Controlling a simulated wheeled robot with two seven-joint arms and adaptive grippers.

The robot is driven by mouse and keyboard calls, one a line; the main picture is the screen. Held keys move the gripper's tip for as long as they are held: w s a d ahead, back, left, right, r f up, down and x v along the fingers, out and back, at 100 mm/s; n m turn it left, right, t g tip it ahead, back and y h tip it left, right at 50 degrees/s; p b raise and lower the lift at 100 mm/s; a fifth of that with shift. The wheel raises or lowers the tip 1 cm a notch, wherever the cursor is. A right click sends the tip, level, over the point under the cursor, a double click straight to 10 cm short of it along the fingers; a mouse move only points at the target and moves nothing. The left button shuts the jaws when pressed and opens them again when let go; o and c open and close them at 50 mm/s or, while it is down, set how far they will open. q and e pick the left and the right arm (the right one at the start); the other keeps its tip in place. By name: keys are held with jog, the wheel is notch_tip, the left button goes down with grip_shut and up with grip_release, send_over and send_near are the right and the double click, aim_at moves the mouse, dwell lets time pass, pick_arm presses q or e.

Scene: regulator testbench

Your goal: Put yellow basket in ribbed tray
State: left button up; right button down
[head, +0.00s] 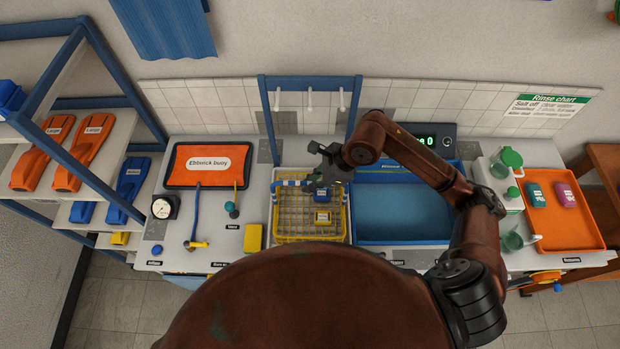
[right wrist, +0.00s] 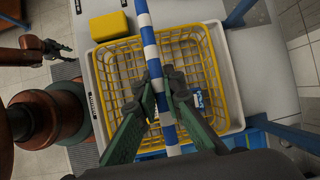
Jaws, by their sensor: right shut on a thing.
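The yellow wire basket (head: 297,222) sits within a white-rimmed tray (right wrist: 239,100) on the bench; it also shows in the right wrist view (right wrist: 125,68). I cannot tell whether its bottom touches the tray, and no ribs are visible. My right gripper (head: 322,172) is above the basket. In the right wrist view its green fingers (right wrist: 164,84) are shut on the basket's blue-and-white striped handle (right wrist: 150,47).
A blue basin (head: 405,215) is right of the basket. A blue frame with white hooks (head: 310,82) rises behind the basket.

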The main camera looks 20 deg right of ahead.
jog(key=c, duration=2.5)
grip_release()
jog(key=shift+f, duration=0.1)
jog(key=o, duration=0.5)
jog(key=shift+c, duration=0.2)
jog(key=b+v, duration=0.2)
jog(key=v, duration=1)
jog(key=shift+s, duration=0.1)
